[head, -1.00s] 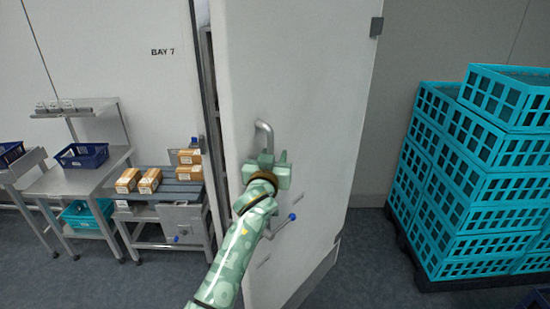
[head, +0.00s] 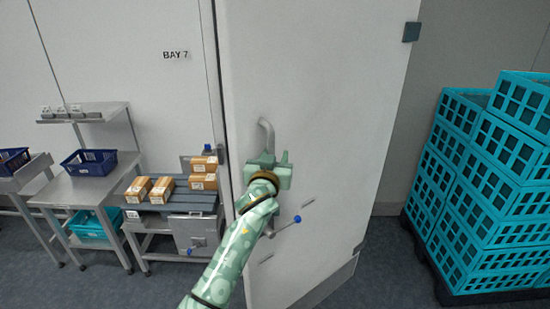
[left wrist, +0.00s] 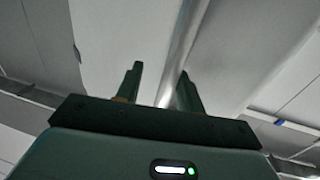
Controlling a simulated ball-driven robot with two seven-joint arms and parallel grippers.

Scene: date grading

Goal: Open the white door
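The white door (head: 335,110) fills the middle of the head view. It stands at an angle to the wall, with a dark strip along its left edge. Its grey bar handle (head: 266,132) is near that edge, its lower part hidden behind my left gripper (head: 275,158). In the left wrist view, the handle bar (left wrist: 184,45) runs between the fingers of my left gripper (left wrist: 160,90). The fingers are apart. The bar lies closer to the right finger, and I see a gap to the left one; contact is unclear. My right gripper is not in view.
A blue-knobbed lever (head: 297,219) shows below the handle, partly behind my arm. At left stand a steel bench (head: 75,188), cartons (head: 161,190) and a blue basket (head: 89,162). Stacked turquoise crates (head: 475,195) stand at right. Grey floor shows between door and crates.

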